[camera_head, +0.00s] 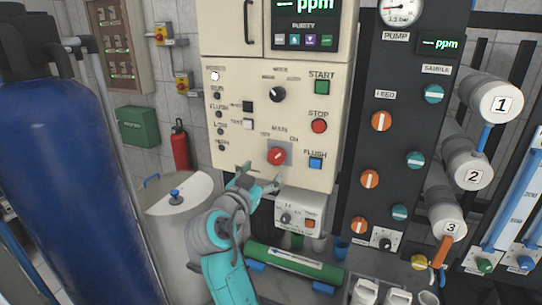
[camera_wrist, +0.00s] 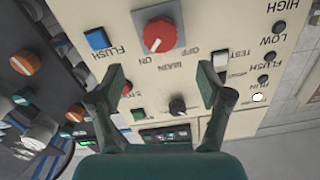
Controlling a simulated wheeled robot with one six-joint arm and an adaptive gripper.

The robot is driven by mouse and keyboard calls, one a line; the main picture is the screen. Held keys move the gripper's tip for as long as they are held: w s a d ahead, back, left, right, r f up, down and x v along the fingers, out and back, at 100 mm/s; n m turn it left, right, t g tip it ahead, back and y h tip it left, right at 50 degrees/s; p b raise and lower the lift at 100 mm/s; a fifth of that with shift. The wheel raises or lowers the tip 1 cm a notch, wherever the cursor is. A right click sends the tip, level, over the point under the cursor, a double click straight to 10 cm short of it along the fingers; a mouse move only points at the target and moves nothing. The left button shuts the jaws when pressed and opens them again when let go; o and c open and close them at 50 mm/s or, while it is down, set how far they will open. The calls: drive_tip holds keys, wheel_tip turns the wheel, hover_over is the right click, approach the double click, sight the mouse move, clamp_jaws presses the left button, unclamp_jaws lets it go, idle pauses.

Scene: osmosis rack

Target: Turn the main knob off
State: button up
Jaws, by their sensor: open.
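The main knob is a round red knob (camera_head: 277,156) on a grey square plate, low on the cream control panel. It also shows near the top of the wrist view (camera_wrist: 158,35), where the picture is upside down. Its light mark appears to point toward the ON label (camera_wrist: 147,61); the OFF label (camera_wrist: 190,52) is on the other side. My gripper (camera_head: 262,182) is just below and left of the knob in the head view. In the wrist view my gripper (camera_wrist: 162,84) has its fingers spread, with nothing between them, apart from the knob.
Near the knob are a blue FLUSH button (camera_head: 315,163), a red STOP button (camera_head: 319,126), a green START button (camera_head: 321,87) and a black mode knob (camera_head: 278,94). A small control box (camera_head: 299,214) sits below. A large blue tank (camera_head: 65,180) stands left.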

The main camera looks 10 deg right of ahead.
sight(275, 157)
drive_tip(key=x, duration=1)
drive_tip(key=shift+w+d, duration=0.2)
drive_tip(key=shift+w, duration=0.1)
drive_tip(key=c, duration=1.2)
